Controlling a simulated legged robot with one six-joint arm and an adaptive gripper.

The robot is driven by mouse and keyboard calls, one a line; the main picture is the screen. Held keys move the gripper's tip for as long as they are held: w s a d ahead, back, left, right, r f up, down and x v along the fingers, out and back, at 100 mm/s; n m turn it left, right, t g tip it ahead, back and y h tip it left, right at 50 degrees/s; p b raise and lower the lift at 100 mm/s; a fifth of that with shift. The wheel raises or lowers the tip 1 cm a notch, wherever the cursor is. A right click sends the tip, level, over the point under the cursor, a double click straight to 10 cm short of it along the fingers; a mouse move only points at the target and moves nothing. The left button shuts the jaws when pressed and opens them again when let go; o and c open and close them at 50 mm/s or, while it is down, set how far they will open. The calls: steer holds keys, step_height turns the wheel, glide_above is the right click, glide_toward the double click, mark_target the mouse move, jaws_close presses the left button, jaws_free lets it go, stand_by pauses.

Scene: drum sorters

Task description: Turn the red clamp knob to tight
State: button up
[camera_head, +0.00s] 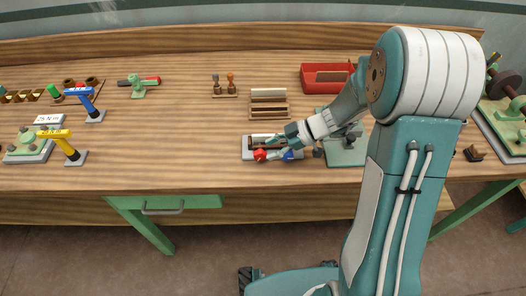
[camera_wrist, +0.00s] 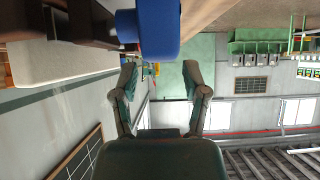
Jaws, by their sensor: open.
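The red clamp knob (camera_head: 260,155) sits at the front left of a small grey clamp base (camera_head: 247,155) on the workbench. A blue knob (camera_head: 288,154) sits at the right of the same base. In the wrist view the blue knob (camera_wrist: 155,28) is large at the top, just past my fingertips. The red knob cannot be made out in the wrist view. My gripper (camera_head: 274,141) is above the clamp base, behind the two knobs. Its two fingers (camera_wrist: 161,80) are apart with nothing between them. A dark bar (camera_wrist: 95,18) lies beside the blue knob.
A wooden rack (camera_head: 268,105) and a red tray (camera_head: 315,72) stand behind the clamp. A green plate (camera_head: 345,156) with grey parts is close on the right. Blue (camera_head: 82,93) and yellow (camera_head: 57,133) tools stand at left. The bench between them and the clamp is clear.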

steer(key=v, duration=0.8)
steer(key=shift+d, duration=0.2)
steer(key=s+d+r+m+t+h, duration=0.1)
steer(key=s+r+m+t+h, duration=0.1)
steer(key=s+r+m+h, duration=0.3)
steer(key=s+d+r+m+t+h, duration=0.1)
steer(key=s+r+m+t+h, duration=0.2)
steer(key=s+r+m+h, duration=0.3)
steer(key=s+r+m, duration=0.3)
steer(key=s+m, duration=0.3)
steer(key=s, duration=0.1)
steer(key=shift+s+m, duration=0.3)
steer(key=shift+s, duration=0.05)
steer(key=shift+d+r, duration=0.1)
stand_by(0.8)
